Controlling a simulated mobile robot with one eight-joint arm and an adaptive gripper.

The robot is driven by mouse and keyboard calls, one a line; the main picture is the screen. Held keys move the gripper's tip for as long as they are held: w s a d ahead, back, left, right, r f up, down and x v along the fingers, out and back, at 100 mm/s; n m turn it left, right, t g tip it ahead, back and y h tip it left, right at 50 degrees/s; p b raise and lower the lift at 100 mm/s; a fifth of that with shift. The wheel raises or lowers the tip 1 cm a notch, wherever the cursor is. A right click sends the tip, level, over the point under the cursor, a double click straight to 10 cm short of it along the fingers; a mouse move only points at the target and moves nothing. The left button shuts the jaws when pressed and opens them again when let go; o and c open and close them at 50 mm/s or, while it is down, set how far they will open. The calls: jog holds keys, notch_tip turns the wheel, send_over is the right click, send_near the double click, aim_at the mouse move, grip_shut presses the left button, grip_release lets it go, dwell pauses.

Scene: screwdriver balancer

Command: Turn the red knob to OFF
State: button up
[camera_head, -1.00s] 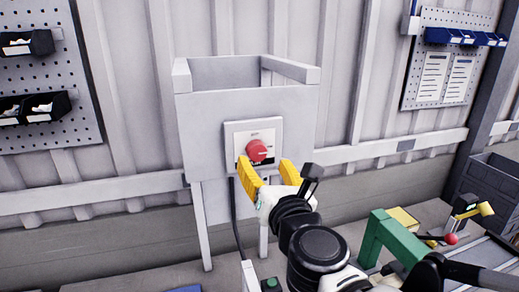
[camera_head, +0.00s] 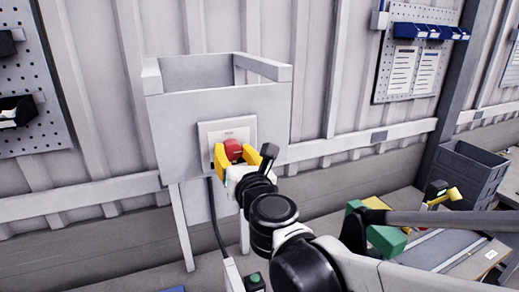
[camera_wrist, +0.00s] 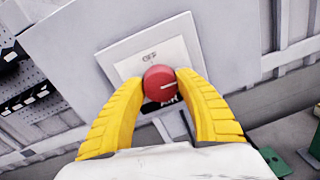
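The red knob (camera_head: 233,148) sits on a pale square plate (camera_head: 207,131) on the front of a grey box. In the wrist view the knob (camera_wrist: 159,82) has a white line that points to the right. "OFF" (camera_wrist: 150,57) is printed above it on the panel. A black label (camera_wrist: 150,106) below is partly hidden by the knob and a finger. My gripper (camera_head: 236,152) has its yellow fingers on either side of the knob. In the wrist view, the fingertips (camera_wrist: 160,80) appear to touch its left and right sides.
The grey box (camera_head: 175,130) stands on legs against a ribbed wall, with a dark cable hanging below. A green block (camera_head: 386,238) and a bench lie at the lower right. A grey crate (camera_head: 468,172) stands at the far right. Pegboards hang on both sides.

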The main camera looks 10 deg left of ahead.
dwell(0.3)
jog(key=n+b, duration=0.2)
jog(key=n, duration=0.2)
jog(key=shift+f, duration=0.1)
jog(key=n+b, duration=0.1)
jog(key=n, duration=0.3)
jog(key=shift+n+y+b, duration=0.3)
jog(key=shift+b, duration=0.05)
jog(key=n+b, duration=0.1)
jog(key=n, duration=0.3)
jog(key=shift+n, duration=0.4)
jog(key=n+b, duration=0.1)
jog(key=n, duration=0.4)
jog(key=shift+y, duration=0.3)
jog(key=o, duration=1.2)
jog(key=shift+s, duration=0.1)
